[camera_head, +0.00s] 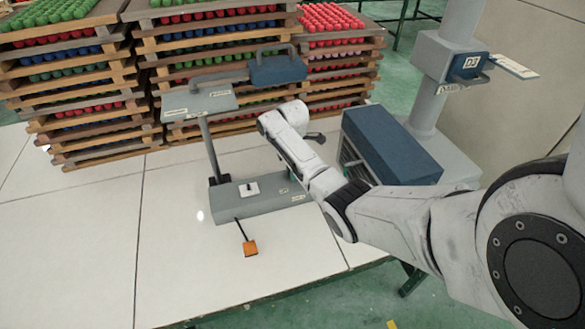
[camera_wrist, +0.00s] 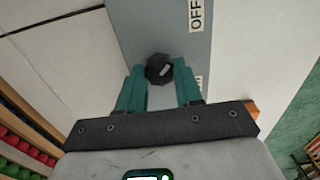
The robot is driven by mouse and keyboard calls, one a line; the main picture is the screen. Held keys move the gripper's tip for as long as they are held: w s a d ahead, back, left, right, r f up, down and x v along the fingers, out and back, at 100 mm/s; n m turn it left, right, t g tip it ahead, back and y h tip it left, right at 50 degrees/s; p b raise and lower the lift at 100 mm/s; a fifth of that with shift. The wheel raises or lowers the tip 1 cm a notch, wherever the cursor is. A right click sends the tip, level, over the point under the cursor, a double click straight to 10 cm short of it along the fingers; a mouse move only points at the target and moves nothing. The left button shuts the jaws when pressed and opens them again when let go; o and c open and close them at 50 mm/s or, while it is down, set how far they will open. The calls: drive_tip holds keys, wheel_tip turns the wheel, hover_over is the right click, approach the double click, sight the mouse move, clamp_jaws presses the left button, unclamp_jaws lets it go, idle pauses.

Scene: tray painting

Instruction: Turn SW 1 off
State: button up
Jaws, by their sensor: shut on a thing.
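A dark round knob (camera_wrist: 158,68) with a pale mark on it sits on a grey panel (camera_wrist: 150,25) in the wrist view. My gripper (camera_wrist: 161,80) has its teal fingers on both sides of the knob and is shut on it. An OFF label (camera_wrist: 196,14) is on the panel, above and to the right of the knob. A second label below it is mostly cut off by my right finger.
A blue box (camera_head: 390,145) stands right of my arm. Stacked wooden trays (camera_head: 95,150) line the back. The table's front left is clear.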

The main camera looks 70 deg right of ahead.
idle(0.3)
drive_tip(key=o, duration=1)
drive_tip(key=shift+o, duration=0.2)
wheel_tip(320, 180, up, 11)
drive_tip(key=b, duration=0.1)
drive_tip(key=shift+f, duration=0.1)
